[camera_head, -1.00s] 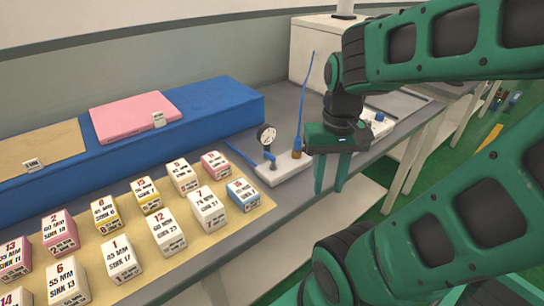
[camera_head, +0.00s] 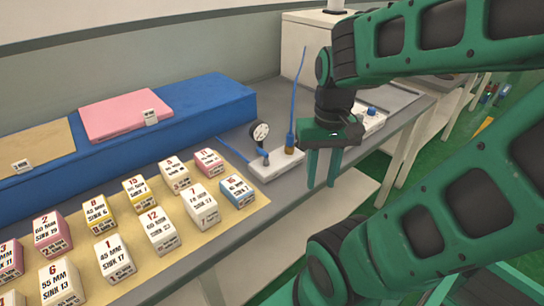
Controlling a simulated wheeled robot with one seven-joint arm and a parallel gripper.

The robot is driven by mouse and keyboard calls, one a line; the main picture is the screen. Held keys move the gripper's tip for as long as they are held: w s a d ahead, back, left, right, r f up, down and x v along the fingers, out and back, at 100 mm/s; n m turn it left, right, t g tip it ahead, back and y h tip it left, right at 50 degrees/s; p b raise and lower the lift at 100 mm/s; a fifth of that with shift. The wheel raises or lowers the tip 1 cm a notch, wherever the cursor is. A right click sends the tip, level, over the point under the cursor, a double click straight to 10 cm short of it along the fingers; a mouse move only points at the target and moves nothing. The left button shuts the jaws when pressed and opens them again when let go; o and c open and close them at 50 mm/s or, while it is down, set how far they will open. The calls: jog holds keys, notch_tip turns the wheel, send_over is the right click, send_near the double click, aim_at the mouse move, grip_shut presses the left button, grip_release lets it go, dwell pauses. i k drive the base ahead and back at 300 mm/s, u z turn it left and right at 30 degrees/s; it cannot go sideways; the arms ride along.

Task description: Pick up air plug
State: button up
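A blue upright hose (camera_head: 297,95) runs down to a brass-coloured fitting (camera_head: 289,149), which looks like the air plug. It stands on a white block (camera_head: 272,172) on the grey bench. A round gauge (camera_head: 259,131) stands on the block's left part, with a small blue piece (camera_head: 265,158) beside it. My gripper (camera_head: 322,178) hangs fingers down to the right of the fitting, in front of the block's right part. Its two green fingers are apart, with nothing seen between them. My gripper hides part of the block.
Numbered blocks (camera_head: 163,231) stand in rows on a tan board (camera_head: 225,218) at lower left. A long blue box (camera_head: 195,110) carries a pink slab (camera_head: 127,116) behind them. A white box (camera_head: 304,48) stands behind my arm. A blue knob (camera_head: 372,111) shows right of my gripper.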

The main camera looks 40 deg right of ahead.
aim_at(290, 135)
jog(key=u, duration=3.6)
jog(key=k, duration=0.75)
jog(key=u, duration=0.05)
